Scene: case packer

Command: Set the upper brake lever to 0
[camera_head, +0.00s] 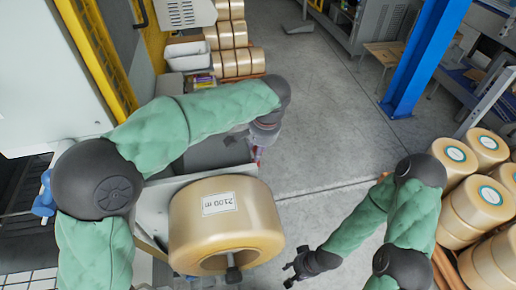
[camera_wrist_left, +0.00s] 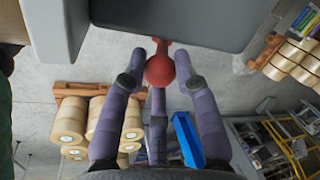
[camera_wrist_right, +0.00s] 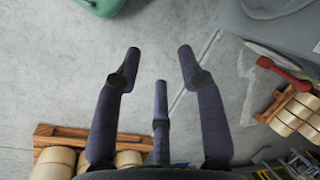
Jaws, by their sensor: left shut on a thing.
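In the left wrist view my left gripper (camera_wrist_left: 160,68) is shut on a red ball knob (camera_wrist_left: 160,72), with fingers on both sides of it. The knob's short red stem runs up to the edge of a grey machine part (camera_wrist_left: 190,10). In the head view the left gripper (camera_head: 257,150) is partly hidden by my arm, beside the machine. A red lever with a rounded end (camera_wrist_right: 280,72) shows in the right wrist view beside the machine; I cannot tell whether it is the held one. No scale or 0 mark is readable. My right gripper (camera_wrist_right: 160,58) is open and empty above the floor.
A large tan tape roll (camera_head: 225,215) marked 2100 m is mounted in front of the machine. More rolls (camera_head: 480,205) stand on a pallet at right, others (camera_head: 233,55) at the back. A blue post (camera_head: 422,60) stands at back right. The middle floor is clear.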

